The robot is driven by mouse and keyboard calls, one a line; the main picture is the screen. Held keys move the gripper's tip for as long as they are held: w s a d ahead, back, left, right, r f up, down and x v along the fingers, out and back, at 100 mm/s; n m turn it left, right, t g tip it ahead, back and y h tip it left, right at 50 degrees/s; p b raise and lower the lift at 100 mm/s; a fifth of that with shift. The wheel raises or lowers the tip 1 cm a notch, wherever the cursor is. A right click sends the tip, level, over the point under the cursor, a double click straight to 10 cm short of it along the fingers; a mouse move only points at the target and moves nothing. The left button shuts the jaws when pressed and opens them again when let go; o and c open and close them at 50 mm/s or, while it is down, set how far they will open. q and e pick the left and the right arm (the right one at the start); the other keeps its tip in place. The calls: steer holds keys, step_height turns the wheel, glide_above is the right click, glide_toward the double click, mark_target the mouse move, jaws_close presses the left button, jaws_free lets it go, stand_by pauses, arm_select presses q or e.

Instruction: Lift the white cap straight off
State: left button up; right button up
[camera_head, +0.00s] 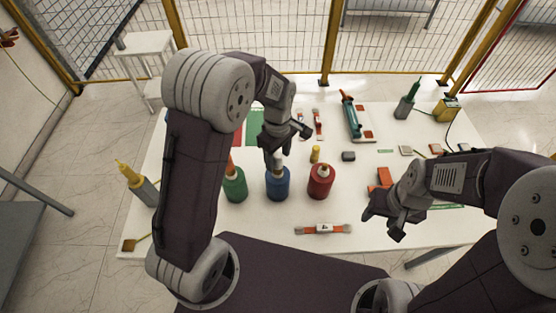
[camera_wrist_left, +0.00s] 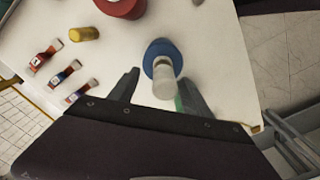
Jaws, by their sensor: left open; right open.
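The white cap (camera_wrist_left: 164,85) sits on top of the blue bottle (camera_wrist_left: 160,50) in the left wrist view. The blue bottle (camera_head: 278,187) stands upright on the table in the head view, its top partly hidden by my left gripper (camera_head: 284,147). In the left wrist view, the open fingers of my left gripper (camera_wrist_left: 160,84) lie on either side of the cap, with gaps visible; I cannot tell whether they are down at its height. My right gripper (camera_head: 384,212) is open and empty over the right front part of the table.
A green bottle (camera_head: 235,186) stands left of the blue one and a red bottle (camera_head: 320,183) right of it, both close by. A small yellow cylinder (camera_head: 315,154) stands behind. The table front (camera_head: 270,222) is bare around a labelled orange strip (camera_head: 323,229).

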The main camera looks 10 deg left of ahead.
arm_select(q)
steer(key=shift+s+f, duration=0.25)
steer(key=shift+f, duration=0.4)
steer(key=shift+s+f, duration=0.3)
steer(key=shift+f, duration=0.05)
steer(key=shift+w+f, duration=0.1)
steer(key=shift+w, duration=0.1)
steer(key=shift+c, duration=0.9)
steer(key=shift+w, duration=0.1)
jaws_close()
arm_select(e)
steer(key=shift+s+r, duration=0.3)
steer(key=shift+r, duration=0.15)
